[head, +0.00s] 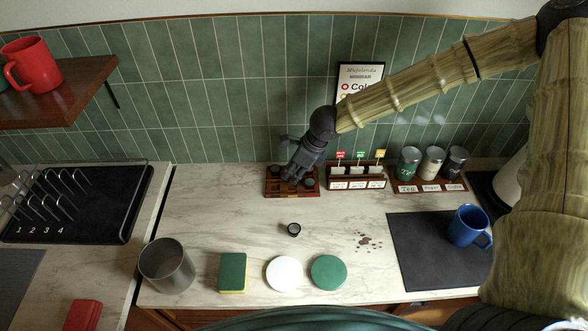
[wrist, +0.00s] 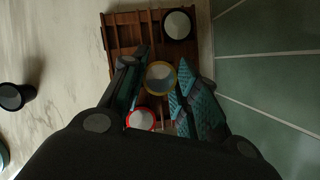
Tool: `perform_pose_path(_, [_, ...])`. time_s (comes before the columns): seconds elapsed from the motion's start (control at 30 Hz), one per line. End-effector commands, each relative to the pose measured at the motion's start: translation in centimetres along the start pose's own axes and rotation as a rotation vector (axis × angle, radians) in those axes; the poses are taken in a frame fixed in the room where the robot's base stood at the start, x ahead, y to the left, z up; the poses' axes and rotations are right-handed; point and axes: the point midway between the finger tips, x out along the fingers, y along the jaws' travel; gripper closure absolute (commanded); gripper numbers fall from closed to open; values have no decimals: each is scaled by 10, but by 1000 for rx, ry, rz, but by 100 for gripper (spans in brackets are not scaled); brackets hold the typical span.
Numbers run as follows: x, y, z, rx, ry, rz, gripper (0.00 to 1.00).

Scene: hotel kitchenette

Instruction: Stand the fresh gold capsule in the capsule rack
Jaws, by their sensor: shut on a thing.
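The wooden capsule rack (head: 271,187) stands against the tiled wall at the back of the counter; it also shows in the wrist view (wrist: 124,34). My gripper (head: 289,179) points down over the rack and covers its middle in the head view. In the wrist view my gripper (wrist: 163,66) is shut on the gold-rimmed capsule (wrist: 160,77), which is over the rack. I cannot tell whether its base touches the rack. A black-rimmed capsule (wrist: 177,25) sits at one end of the rack, and a red-rimmed capsule (wrist: 140,119) is near my fingers.
A dark capsule (head: 293,229) stands loose on the counter. A holder with red, green and yellow tags (head: 356,180) stands close right of the rack, then canisters (head: 433,161). Brown spots (head: 368,242) mark the counter. A blue mug (head: 468,227) is at right. The counter's left middle is clear.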

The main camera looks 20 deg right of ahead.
Motion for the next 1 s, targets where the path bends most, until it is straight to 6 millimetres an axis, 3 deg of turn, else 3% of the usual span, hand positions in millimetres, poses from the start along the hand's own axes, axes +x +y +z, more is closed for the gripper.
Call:
perform_pose_path(0.07, [2, 0, -1, 0, 0, 0, 78])
perform_pose_path(0.1, [2, 0, -1, 0, 0, 0, 64])
perform_pose_path(0.2, [2, 0, -1, 0, 0, 0, 48])
perform_pose_path(0.57, [-1, 0, 0, 0, 0, 0, 48])
perform_pose_path(1.0, [-44, -1, 4, 0, -3, -1, 48])
